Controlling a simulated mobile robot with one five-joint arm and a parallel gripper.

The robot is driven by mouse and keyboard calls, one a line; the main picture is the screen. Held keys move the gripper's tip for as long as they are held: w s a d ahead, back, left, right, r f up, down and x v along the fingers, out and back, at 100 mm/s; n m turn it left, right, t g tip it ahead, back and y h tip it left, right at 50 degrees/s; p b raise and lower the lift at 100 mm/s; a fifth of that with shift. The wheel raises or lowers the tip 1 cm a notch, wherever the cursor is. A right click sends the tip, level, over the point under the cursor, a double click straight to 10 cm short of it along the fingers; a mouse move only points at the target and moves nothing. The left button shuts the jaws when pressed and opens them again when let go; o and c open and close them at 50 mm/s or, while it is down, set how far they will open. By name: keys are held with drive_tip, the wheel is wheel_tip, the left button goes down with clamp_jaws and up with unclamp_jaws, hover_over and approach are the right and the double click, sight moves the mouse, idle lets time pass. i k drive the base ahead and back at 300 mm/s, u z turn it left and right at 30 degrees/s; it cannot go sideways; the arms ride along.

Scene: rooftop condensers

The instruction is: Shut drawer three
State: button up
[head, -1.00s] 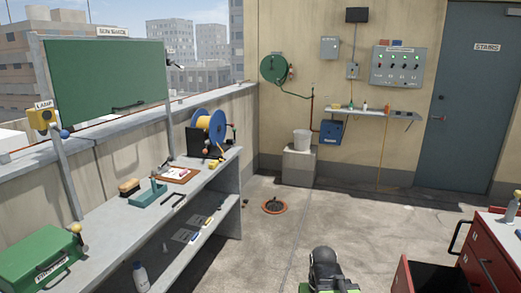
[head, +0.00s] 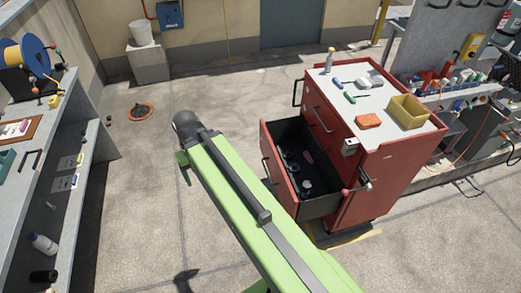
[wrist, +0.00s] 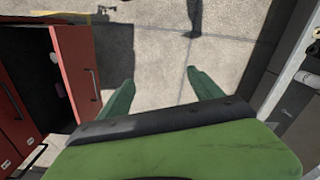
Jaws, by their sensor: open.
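A red tool cabinet (head: 372,178) stands right of centre in the head view. One of its drawers (head: 275,175) is pulled out to the left, with a dark interior holding several small items. I cannot read a number on it. Above it the cabinet's other fronts look closed. Red fronts with handles also show at the left of the wrist view (wrist: 76,62). My gripper is open and empty in the wrist view (wrist: 163,88), its two green fingers apart over bare floor. In the head view my green arm passes left of the open drawer and partly overlaps its near side; the fingers are mostly hidden.
The cabinet top holds a yellow bin (head: 408,112), an orange block (head: 369,121), a spray bottle (head: 329,61) and small tools. A grey workbench (head: 88,130) stands at the left.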

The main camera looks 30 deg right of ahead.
sight(277, 136)
drive_tip(key=u, duration=4.55)
drive_tip(key=i, duration=0.1)
drive_tip(key=z, duration=2.4)
drive_tip(key=k, duration=1.45)
drive_tip(key=z, duration=0.55)
drive_tip(key=i, duration=0.95)
drive_tip(key=u, duration=0.1)
